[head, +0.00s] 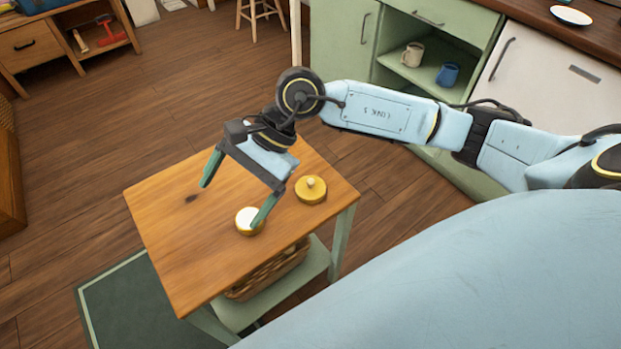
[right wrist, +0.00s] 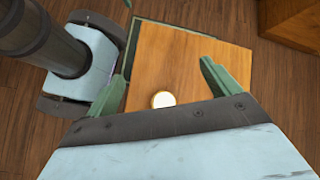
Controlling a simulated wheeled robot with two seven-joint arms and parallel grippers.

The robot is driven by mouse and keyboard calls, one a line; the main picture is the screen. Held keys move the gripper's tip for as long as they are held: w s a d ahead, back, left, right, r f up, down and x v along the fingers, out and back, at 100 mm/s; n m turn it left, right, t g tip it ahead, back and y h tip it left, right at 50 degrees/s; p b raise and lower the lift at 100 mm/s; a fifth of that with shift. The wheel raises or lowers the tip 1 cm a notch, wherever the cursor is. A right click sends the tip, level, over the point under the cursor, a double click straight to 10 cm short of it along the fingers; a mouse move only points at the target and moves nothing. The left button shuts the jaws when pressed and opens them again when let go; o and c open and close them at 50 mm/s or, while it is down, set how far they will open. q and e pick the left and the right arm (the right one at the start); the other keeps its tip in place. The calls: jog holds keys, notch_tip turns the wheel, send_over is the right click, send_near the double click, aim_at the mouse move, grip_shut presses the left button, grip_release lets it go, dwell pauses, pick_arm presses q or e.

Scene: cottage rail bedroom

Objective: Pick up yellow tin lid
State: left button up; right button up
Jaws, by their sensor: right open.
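The yellow tin lid (head: 310,189), a round disc with a small pale knob, lies on the wooden top of a small table (head: 170,225), near its right edge. A round tin (head: 243,214) with a yellow side and white top stands left of it; it also shows in the right wrist view (right wrist: 163,99). My right gripper (head: 230,205) is open and empty above the table, left of the lid. One green finger overlaps the tin in the head view. In the right wrist view the gripper's fingers (right wrist: 164,68) are spread; the lid is not visible there. My left gripper is not in view.
A wicker basket (head: 268,276) sits on the table's lower shelf. Green cabinets with a cream mug (head: 412,54) and a blue mug (head: 447,74) stand at the back right. A wooden desk (head: 35,40) is at the back left. Most of the tabletop's left side is clear.

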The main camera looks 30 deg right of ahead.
jog(key=w+d+f+n+h, duration=0.25)
jog(key=d+h, duration=0.25)
jog(key=d, duration=0.5)
jog(key=h+b, duration=0.2)
jog(key=h, duration=0.2)
send_over(310, 182)
jog(key=shift+t, duration=0.3)
jog(key=f, duration=0.6)
jog(key=shift+a+f, duration=0.1)
jog(key=shift+a, duration=0.1)
jog(key=shift+f+b, duration=0.4)
jog(key=shift+f, duration=0.6)
jog(key=f, duration=0.1)
jog(key=f+b, duration=0.1)
jog(key=f, duration=0.1)
jog(key=shift+d+f, duration=0.25)
jog(key=shift+f, duration=0.1)
jog(key=shift+f+b, duration=0.25)
jog(key=shift+b, duration=0.05)
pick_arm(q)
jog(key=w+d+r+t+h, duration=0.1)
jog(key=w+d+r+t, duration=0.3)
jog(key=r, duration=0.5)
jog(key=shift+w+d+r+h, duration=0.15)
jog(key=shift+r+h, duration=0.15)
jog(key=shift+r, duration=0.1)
pick_arm(e)
jog(key=c, duration=1.1)
